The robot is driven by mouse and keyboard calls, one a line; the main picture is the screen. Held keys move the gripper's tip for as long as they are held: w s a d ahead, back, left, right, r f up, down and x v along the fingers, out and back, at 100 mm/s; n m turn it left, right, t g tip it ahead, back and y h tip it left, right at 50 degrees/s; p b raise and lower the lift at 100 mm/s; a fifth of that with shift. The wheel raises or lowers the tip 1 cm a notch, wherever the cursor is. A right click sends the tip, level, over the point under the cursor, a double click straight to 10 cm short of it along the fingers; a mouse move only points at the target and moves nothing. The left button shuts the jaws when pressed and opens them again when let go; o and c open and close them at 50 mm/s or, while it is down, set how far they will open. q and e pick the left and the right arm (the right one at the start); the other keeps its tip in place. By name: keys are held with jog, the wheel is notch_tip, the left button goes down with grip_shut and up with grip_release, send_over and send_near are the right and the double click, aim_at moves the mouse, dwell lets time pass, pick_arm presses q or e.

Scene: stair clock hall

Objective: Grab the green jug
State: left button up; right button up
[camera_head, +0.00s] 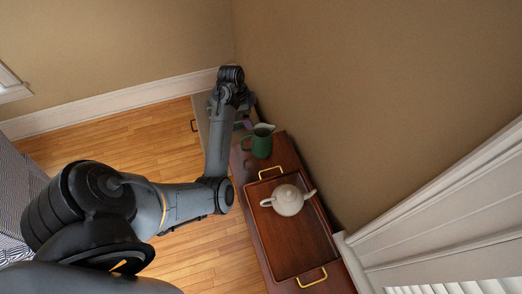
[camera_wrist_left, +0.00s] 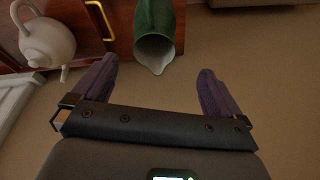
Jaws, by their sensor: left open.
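The green jug (camera_head: 262,143) stands on the dark wooden cabinet, just beyond the tray, its pale spout and inside showing. In the left wrist view the green jug (camera_wrist_left: 156,30) is at the top middle, its mouth facing the camera, ahead of the fingers and roughly between them. My left gripper (camera_wrist_left: 155,88) is open and empty, its purple fingers apart on either side below the jug. In the head view my left gripper (camera_head: 246,121) is mostly hidden behind its own wrist, close beside the jug's far side. My right gripper does not show.
A wooden tray (camera_head: 318,250) with brass handles lies on the cabinet. A white teapot (camera_head: 288,200) stands on it; it also shows in the left wrist view (camera_wrist_left: 46,42). The brown wall runs close behind the cabinet. Wooden floor (camera_head: 225,245) is open at the left.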

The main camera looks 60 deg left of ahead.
pick_arm(q)
jog(key=shift+m+t+h, duration=0.3)
jog(key=shift+m+h, duration=0.3)
jog(key=shift+h, duration=0.3)
jog(key=x, duration=0.1)
jog(key=b+x, duration=0.1)
jog(key=x, duration=0.2)
jog(key=shift+w+a+f+b, duration=0.1)
jog(key=shift+w+a+b, duration=0.15)
jog(key=shift+w+b, duration=0.1)
jog(key=a+x, duration=0.1)
jog(key=x, duration=0.2)
send_over(262, 133)
jog(key=s+d, duration=0.2)
jog(key=d, duration=0.2)
jog(key=shift+f, duration=3.3)
jog(key=shift+a+b, duration=0.2)
jog(key=shift+b, duration=0.1)
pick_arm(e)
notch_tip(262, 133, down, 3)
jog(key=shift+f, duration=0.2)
pick_arm(q)
jog(key=shift+r, duration=0.1)
grip_shut()
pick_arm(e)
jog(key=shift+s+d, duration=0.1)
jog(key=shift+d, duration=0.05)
